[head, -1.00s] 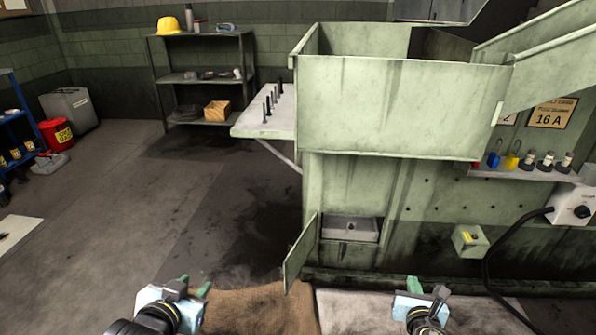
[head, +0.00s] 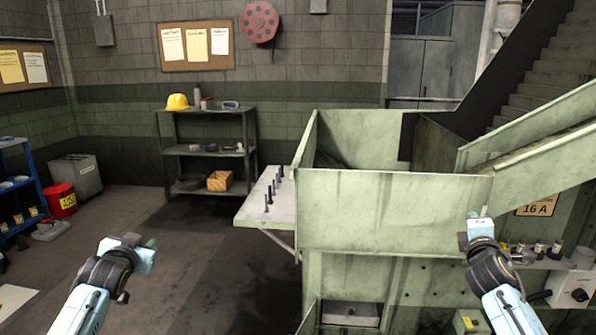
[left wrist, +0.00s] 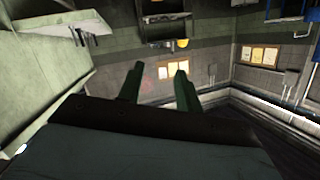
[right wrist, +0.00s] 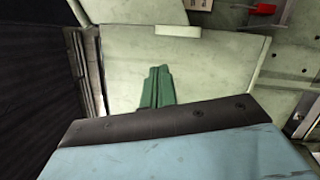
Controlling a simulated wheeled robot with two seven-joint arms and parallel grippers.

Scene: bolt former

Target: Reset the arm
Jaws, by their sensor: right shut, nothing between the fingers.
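My left arm comes up at the lower left of the head view, with its gripper (head: 150,243) over open floor. In the left wrist view its two green fingers (left wrist: 160,85) stand apart with nothing between them. My right arm is at the lower right, with its gripper (head: 476,214) in front of the green machine (head: 395,215). In the right wrist view its green fingers (right wrist: 157,87) are together and empty, with the pale green machine panel (right wrist: 115,60) behind them.
A shelf with several bolts (head: 268,200) juts from the machine's left side. A metal rack (head: 205,150), a red bin (head: 62,199) and a blue rack (head: 22,195) stand further back. Controls (head: 572,287) sit near my right arm. The floor between is clear.

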